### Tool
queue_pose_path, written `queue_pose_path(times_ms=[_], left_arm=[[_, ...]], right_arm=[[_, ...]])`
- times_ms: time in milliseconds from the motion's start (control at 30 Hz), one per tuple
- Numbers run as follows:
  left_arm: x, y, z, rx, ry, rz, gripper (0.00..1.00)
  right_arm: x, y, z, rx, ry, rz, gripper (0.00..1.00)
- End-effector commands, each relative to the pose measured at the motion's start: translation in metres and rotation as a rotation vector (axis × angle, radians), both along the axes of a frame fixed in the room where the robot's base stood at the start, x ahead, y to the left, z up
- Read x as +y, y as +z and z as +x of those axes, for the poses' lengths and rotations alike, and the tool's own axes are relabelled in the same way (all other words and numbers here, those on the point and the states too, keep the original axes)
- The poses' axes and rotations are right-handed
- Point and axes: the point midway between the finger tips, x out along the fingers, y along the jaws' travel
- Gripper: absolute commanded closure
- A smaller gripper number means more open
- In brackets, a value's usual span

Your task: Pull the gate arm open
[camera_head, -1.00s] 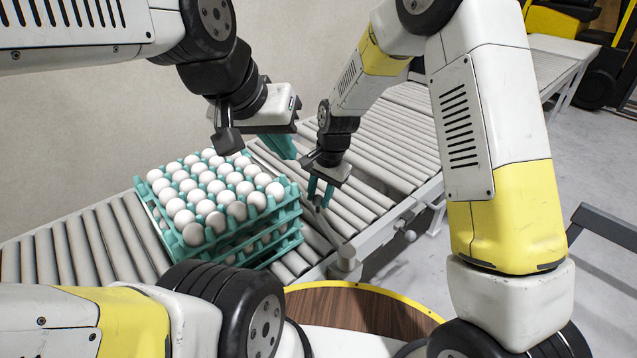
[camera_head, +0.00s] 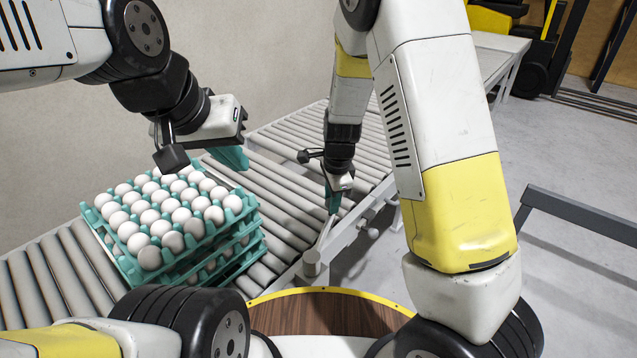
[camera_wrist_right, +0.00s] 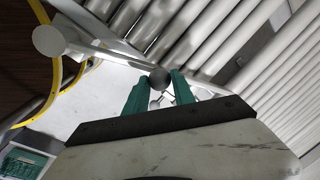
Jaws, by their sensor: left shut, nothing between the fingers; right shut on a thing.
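The gate arm (camera_head: 325,232) is a thin grey bar on a round post (camera_head: 313,262) at the conveyor's near edge. It points away from me, roughly along the side rail. My right gripper (camera_head: 334,203) is shut on its far end. In the right wrist view, the arm (camera_wrist_right: 105,48) runs from the pale post cap (camera_wrist_right: 47,40) to a dark round knob (camera_wrist_right: 160,78) between the teal fingers (camera_wrist_right: 162,90). My left gripper (camera_head: 232,158) is shut and empty, above the rollers just behind the egg trays (camera_head: 251,222). The trays are teal, stacked and full of white eggs.
The roller conveyor (camera_head: 290,200) runs from lower left to upper right, with bare rollers beyond the trays. A yellow-rimmed round wooden top (camera_head: 330,312) lies just below the post. A grey rail (camera_head: 580,212) stands at the right over open floor.

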Motion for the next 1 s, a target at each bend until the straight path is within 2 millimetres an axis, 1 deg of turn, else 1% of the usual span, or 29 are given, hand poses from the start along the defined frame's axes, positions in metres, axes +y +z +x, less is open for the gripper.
queue_pose_path(times_ms=[200, 433, 633, 1000], left_arm=[[0.000, 0.000, 0.000, 0.000, 0.000, 0.000, 1.00], [0.000, 0.000, 0.000, 0.000, 0.000, 0.000, 1.00], [0.000, 0.000, 0.000, 0.000, 0.000, 0.000, 1.00], [0.000, 0.000, 0.000, 0.000, 0.000, 0.000, 1.00]], right_arm=[[-0.020, 0.001, -0.008, -0.003, -0.137, 0.001, 1.00], [-0.032, 0.001, -0.014, -0.003, -0.224, 0.001, 1.00], [-0.036, 0.001, -0.016, -0.003, -0.253, 0.001, 1.00], [-0.036, 0.001, -0.016, -0.003, -0.255, 0.002, 1.00]])
